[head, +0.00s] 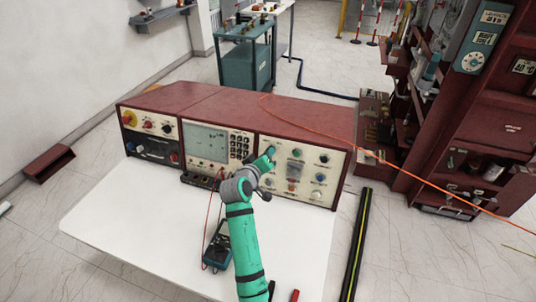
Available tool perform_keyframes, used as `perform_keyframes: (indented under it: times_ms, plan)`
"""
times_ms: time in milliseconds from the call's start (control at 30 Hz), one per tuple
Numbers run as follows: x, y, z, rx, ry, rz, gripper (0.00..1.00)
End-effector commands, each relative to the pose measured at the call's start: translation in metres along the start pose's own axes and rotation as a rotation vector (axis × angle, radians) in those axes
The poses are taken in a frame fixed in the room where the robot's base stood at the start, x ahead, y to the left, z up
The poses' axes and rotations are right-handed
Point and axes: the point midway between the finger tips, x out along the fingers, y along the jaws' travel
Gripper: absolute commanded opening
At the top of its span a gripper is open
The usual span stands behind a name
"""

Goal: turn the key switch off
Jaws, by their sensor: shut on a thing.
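The dark red control console stands on the white table with its cream front panels facing me. My green arm reaches up from the bottom to the right-hand panel (308,153). My gripper (269,153) is at that panel's upper left and is shut on a small part there, which I take to be the key switch. The gripper and wrist cover the switch, so its shape and turned position are hidden.
A middle panel has a screen (206,138) and keypad. A teal multimeter (217,246) with red leads lies on the white table (120,225), left of my arm. An orange cable (400,170) crosses the console.

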Motion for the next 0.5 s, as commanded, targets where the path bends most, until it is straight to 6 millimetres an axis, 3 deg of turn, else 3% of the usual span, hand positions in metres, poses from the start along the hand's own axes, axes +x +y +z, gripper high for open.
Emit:
perform_keyframes:
  times_ms: [500]
  plan:
    - [-0.001, 0.0005, -0.0048, -0.03, 0.01, 0.003, 0.0]
